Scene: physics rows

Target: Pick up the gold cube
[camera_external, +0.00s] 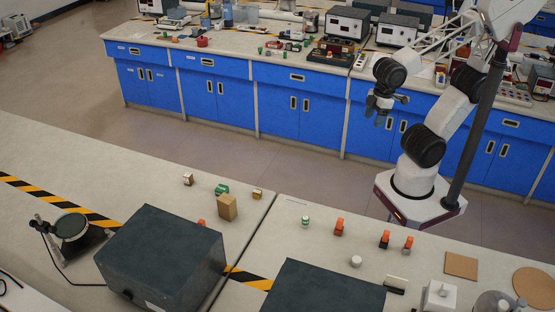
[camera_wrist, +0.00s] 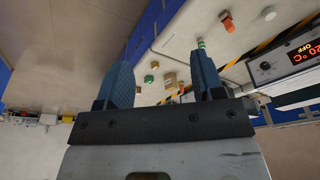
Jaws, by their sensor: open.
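The gold cube (camera_external: 257,194) sits on the near grey bench, close to its far edge and to the right of a tan box (camera_external: 227,206). In the wrist view the gold cube (camera_wrist: 154,65) shows small and far off between the fingers. My gripper (camera_external: 379,112) is raised high in the air, well to the right of the cube and beyond the bench edge. In the wrist view my gripper (camera_wrist: 162,65) has its two blue fingers wide apart with nothing between them.
A green item (camera_external: 221,189) and a small white-brown cube (camera_external: 188,179) stand left of the gold cube. A large dark box (camera_external: 163,257) stands nearer. Several orange items, such as this one (camera_external: 339,227), stand to the right. The bench just right of the cube is clear.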

